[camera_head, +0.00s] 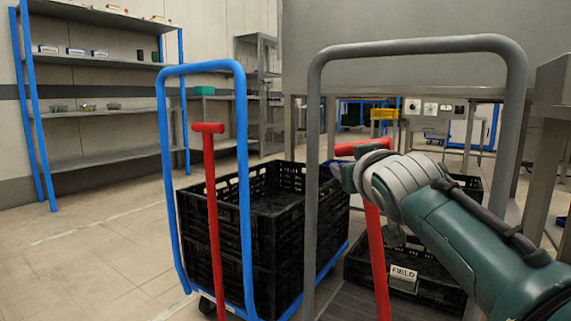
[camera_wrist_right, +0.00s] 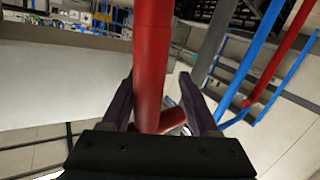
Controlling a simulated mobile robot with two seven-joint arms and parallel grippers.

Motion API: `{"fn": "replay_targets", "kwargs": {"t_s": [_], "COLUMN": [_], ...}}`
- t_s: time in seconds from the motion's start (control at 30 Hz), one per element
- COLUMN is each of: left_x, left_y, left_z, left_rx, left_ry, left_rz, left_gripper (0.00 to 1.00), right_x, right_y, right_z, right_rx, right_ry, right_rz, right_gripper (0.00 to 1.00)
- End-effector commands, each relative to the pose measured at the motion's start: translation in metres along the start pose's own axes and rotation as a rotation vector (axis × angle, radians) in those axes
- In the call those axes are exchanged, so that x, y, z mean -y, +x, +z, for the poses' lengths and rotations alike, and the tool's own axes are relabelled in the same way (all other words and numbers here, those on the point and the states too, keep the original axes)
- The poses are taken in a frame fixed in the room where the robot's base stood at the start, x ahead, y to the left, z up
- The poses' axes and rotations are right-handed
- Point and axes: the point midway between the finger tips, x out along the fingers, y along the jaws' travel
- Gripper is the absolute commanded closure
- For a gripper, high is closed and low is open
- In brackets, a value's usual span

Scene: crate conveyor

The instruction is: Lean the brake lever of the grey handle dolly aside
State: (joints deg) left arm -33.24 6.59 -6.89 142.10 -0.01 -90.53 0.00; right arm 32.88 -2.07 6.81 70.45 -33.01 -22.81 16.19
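The grey handle dolly stands at the right of the head view, with its tall grey handle (camera_head: 312,180) toward me. Its red brake lever (camera_head: 375,250) rises inside the handle frame and ends in a red crossbar, partly hidden by my right wrist. My right gripper (camera_head: 345,172) is at the top of this lever. In the right wrist view the lever (camera_wrist_right: 154,45) passes between the two dark fingers of my right gripper (camera_wrist_right: 157,80). The fingers are apart, with a visible gap on the right side; contact on the left cannot be told. My left gripper is not in view.
A blue handle dolly (camera_head: 244,190) with its own red lever (camera_head: 213,210) stands close on the left, carrying black crates (camera_head: 275,235). A black crate labelled FIELD (camera_head: 403,281) sits on the grey dolly. Shelves (camera_head: 100,112) stand at the back left. The left floor is clear.

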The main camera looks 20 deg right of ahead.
Motion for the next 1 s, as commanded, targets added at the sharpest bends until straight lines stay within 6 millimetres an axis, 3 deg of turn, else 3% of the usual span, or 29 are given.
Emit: {"fn": "replay_targets", "kwargs": {"t_s": [0.33, 0.8, 1.0], "left_x": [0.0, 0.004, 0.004], "left_y": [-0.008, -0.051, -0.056], "left_z": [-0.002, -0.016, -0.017], "left_rx": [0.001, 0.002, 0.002], "left_ry": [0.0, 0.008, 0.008], "left_rz": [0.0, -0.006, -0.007], "left_gripper": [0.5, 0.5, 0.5], "right_x": [-0.001, 0.0, 0.001], "right_y": [-0.007, -0.084, -0.099], "right_z": [-0.003, -0.003, -0.001], "right_rx": [-0.002, 0.001, 0.0], "right_ry": [0.0, 0.001, 0.001], "right_rz": [0.001, -0.001, 0.0], "right_gripper": [0.39, 0.39, 0.39]}}
